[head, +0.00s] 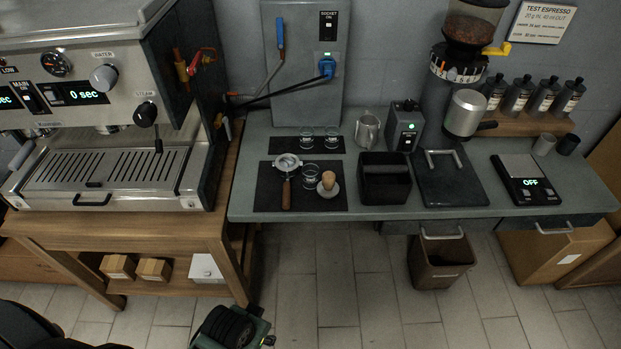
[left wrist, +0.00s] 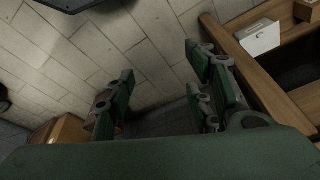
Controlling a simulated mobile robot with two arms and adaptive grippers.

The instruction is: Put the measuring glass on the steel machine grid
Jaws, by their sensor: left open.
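Small clear glasses stand on the bench. One glass (head: 309,170) is on the front dark mat, and two more, a left one (head: 306,136) and a right one (head: 332,137), are on the back mat. I cannot tell which is the measuring glass. The steel machine grid (head: 110,168) is the slotted drip tray of the espresso machine at the left, and it looks bare. My left gripper (head: 258,326) is low at the bottom of the head view, in front of the bench and apart from the glasses. In the left wrist view its green fingers (left wrist: 158,64) are spread and empty above floor tiles.
On the front mat, a portafilter (head: 287,180) and a wooden-handled tamper (head: 329,183) stand close to the glass. A black knock box (head: 385,180) is to their right. The wooden cart (head: 130,232) holds the machine. A bin (head: 438,262) stands below the bench.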

